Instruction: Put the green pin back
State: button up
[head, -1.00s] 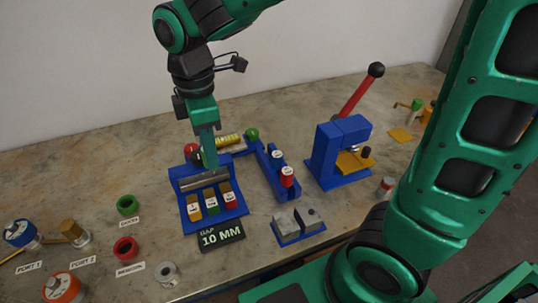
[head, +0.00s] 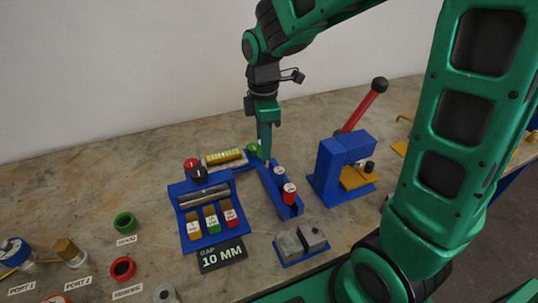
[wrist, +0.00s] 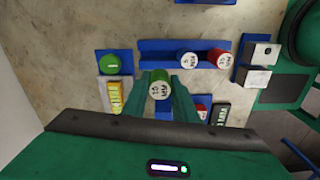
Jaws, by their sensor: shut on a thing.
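The green pin (wrist: 160,84) has a white labelled top and shows between my fingers in the wrist view. My gripper (wrist: 162,100) is shut on it. In the head view my gripper (head: 264,156) is over the far end of the blue rack (head: 268,182); I cannot make out the pin there. The rack holds a blue pin (head: 279,173) and a red pin (head: 289,190), both white-topped. In the wrist view the rack (wrist: 155,56) has bare room left of these pins, and the held pin appears just below that part. Whether it touches the rack is unclear.
Left of the rack stands a blue fixture (head: 180,205) with coloured keys and a "10 MM" display (head: 222,254). A green knob (head: 252,149) is close beside my gripper. A blue press (head: 340,165) with a red lever stands right; grey blocks (head: 300,243) lie in front.

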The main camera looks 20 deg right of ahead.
jog(key=shift+w+d+f, duration=0.25)
jog(key=shift+d+f, duration=0.15)
jog(key=shift+f, duration=0.55)
jog(key=shift+w+d+f, duration=0.25)
jog(key=shift+d+f, duration=0.1)
jog(key=shift+f, duration=0.6)
jog(key=shift+w+d+f, duration=0.25)
jog(key=shift+d+f, duration=0.15)
jog(key=shift+f, duration=0.55)
jog(key=shift+f, duration=0.3)
jog(key=o, duration=1.1)
notch_tip(320, 180, up, 13)
jog(key=shift+f, duration=0.15)
